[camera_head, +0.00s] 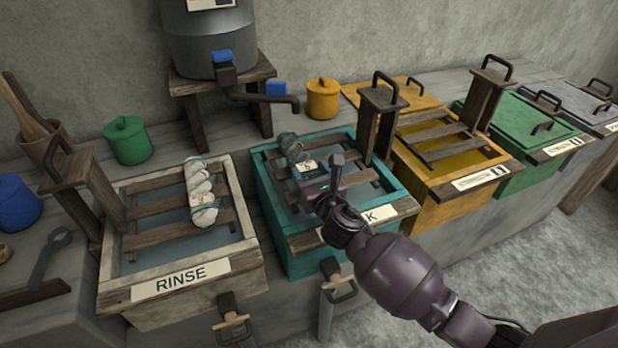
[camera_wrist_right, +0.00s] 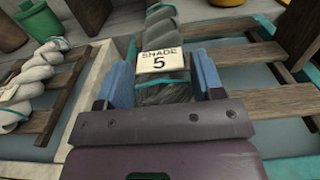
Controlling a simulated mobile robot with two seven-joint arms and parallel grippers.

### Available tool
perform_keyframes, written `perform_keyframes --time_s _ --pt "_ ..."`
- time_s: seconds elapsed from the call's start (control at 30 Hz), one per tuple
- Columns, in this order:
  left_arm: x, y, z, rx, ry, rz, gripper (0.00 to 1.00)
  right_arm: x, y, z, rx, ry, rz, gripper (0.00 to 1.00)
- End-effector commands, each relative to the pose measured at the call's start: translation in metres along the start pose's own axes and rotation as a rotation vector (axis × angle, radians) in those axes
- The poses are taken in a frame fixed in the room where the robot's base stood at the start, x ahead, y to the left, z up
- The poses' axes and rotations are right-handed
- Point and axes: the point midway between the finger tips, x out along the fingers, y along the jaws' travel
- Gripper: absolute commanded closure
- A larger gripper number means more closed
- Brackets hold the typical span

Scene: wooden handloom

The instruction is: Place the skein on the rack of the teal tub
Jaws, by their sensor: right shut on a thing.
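The grey twisted skein (camera_head: 290,146) with a "SHADE 5" tag is between the blue fingers of my right gripper (camera_head: 312,175). My right gripper is shut on it, and the grip also shows in the right wrist view (camera_wrist_right: 163,76). The teal tub (camera_head: 262,203) stands in the middle of the head view, with a wooden slatted rack (camera_head: 362,178) across its top. The skein is over the left part of this rack. I cannot tell whether it touches the slats, since my gripper hides its near end. My left gripper is out of view.
The "RINSE" tub (camera_head: 112,275) stands left, with a paler skein (camera_head: 200,188) on its rack. The yellow tub (camera_head: 437,198) is right, and a wooden post with a black handle (camera_head: 378,105) rises beside the teal tub. A metal tank (camera_head: 210,45) with a spout stands behind.

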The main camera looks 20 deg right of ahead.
Motion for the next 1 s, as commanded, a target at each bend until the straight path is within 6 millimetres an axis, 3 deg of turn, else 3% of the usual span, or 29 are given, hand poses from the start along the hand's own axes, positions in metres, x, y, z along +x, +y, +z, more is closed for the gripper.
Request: perform_keyframes --time_s 0.03,0.07,0.33,0.53,0.57,0.7,1.0 --pt "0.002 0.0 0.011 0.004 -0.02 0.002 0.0 -0.001 0.001 -0.015 0.003 0.01 0.001 0.7" --pt "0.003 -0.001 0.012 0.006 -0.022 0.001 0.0 -0.001 0.001 -0.017 0.002 0.009 0.001 0.7" --pt "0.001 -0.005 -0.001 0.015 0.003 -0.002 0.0 0.0 0.0 -0.011 0.0 -0.001 0.001 0.7" --pt "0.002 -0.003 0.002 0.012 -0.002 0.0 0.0 0.0 0.0 -0.017 0.0 0.001 0.001 0.7" --pt "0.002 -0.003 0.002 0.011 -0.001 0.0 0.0 0.0 0.0 -0.016 0.0 0.001 0.0 0.34" --pt "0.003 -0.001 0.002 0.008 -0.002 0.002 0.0 0.0 0.0 -0.015 0.0 0.001 0.0 0.13" --pt "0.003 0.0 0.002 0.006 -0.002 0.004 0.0 0.0 0.0 -0.013 0.0 0.0 0.0 0.13"
